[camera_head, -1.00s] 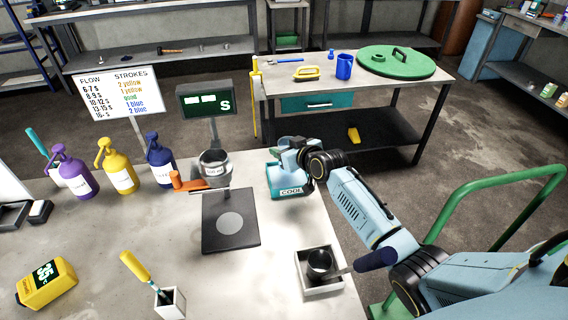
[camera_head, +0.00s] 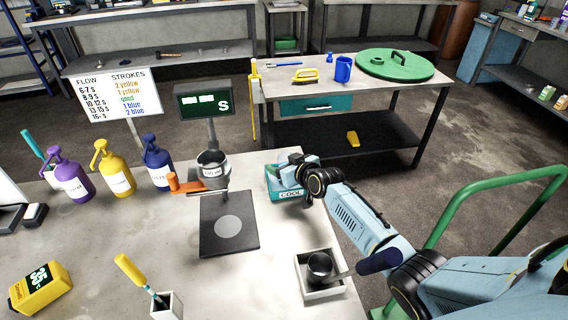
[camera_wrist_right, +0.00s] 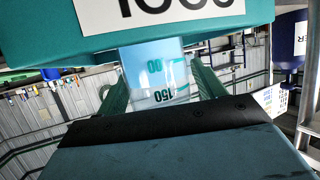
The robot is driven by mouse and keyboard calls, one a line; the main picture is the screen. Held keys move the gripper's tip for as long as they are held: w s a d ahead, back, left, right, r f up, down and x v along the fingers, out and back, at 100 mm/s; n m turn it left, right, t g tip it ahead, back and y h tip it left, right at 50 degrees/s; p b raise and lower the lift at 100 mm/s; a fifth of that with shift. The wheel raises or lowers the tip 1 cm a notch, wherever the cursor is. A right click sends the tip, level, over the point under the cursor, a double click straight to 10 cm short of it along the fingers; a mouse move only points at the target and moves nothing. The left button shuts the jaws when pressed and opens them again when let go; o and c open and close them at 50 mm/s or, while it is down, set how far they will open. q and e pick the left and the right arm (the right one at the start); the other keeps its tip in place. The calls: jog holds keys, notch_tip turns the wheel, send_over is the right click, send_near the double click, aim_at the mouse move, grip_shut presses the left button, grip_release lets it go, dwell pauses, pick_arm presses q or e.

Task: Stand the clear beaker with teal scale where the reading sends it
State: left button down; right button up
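The clear beaker with teal scale (camera_wrist_right: 155,75) shows in the right wrist view, upside down in the picture, with 150 readable; its base is hidden behind the wall of the teal COOL tray. My right gripper (camera_wrist_right: 160,80) has one finger on each side of the beaker and looks shut on it. The display (camera_head: 204,101) shows green digits too blurred to read, and an S. The flow chart (camera_head: 113,95) lists seconds against strokes. My left gripper is out of view.
A cup stand with an orange handle (camera_head: 186,186) is left of the tray, above a dark plate (camera_head: 245,240). Purple (camera_head: 72,180), yellow (camera_head: 115,175) and blue (camera_head: 157,165) pump bottles stand left. A white box with a dark cup (camera_head: 320,268) is in front.

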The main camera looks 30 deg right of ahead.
jog(key=shift+s+r, duration=0.15)
jog(key=shift+r, duration=0.15)
jog(key=p+v, duration=0.2)
jog(key=v, duration=0.9)
jog(key=shift+s+p, duration=0.35)
jog(key=shift+p, duration=0.05)
